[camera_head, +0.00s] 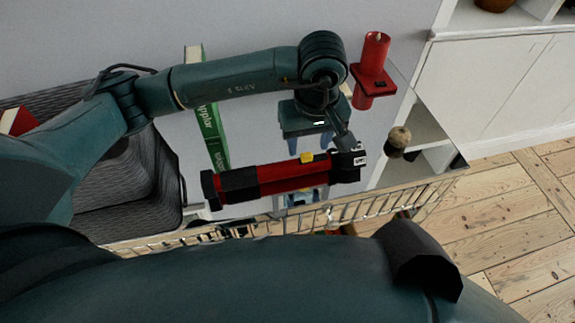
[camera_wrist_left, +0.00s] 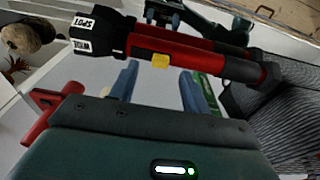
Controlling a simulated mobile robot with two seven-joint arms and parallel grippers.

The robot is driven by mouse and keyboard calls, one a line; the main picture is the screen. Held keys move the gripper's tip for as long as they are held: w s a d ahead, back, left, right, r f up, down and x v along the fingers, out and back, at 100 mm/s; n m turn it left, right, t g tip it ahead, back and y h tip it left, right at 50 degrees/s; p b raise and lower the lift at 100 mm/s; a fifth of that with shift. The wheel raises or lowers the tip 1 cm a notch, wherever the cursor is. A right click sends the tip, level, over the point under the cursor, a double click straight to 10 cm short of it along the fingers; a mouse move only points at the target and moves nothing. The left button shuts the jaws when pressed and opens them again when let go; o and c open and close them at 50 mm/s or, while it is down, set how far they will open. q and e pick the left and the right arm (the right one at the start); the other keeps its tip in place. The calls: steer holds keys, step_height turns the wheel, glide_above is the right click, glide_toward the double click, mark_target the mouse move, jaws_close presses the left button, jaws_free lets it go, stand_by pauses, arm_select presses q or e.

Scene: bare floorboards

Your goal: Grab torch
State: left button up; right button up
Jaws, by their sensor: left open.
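The torch (camera_head: 240,184) has a red body with black ends and a small yellow button. It lies lengthwise across the middle of the head view, its labelled head at the right. It also shows in the wrist view (camera_wrist_left: 190,46), across the top. A similar dark red shape runs alongside it and looks like a reflection. My left gripper (camera_head: 310,143) is open and empty, just beyond the torch. In the wrist view its two blue fingers (camera_wrist_left: 157,70) stand apart, pointing at the torch body. I cannot tell whether they touch it. My right gripper is not in view.
A red candle holder (camera_head: 374,68) stands to the right of my left wrist. A round brown-and-white object (camera_head: 398,138) sits near the torch head. A green book (camera_head: 212,135) and a dark woven basket (camera_head: 150,190) are at left. A wire rail (camera_head: 330,216) runs along the near edge.

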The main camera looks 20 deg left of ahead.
mark_target(307, 155)
arm_select(q)
step_height(307, 155, down, 3)
steer(key=shift+w+a+f, duration=0.15)
jaws_close()
stand_by(0.4)
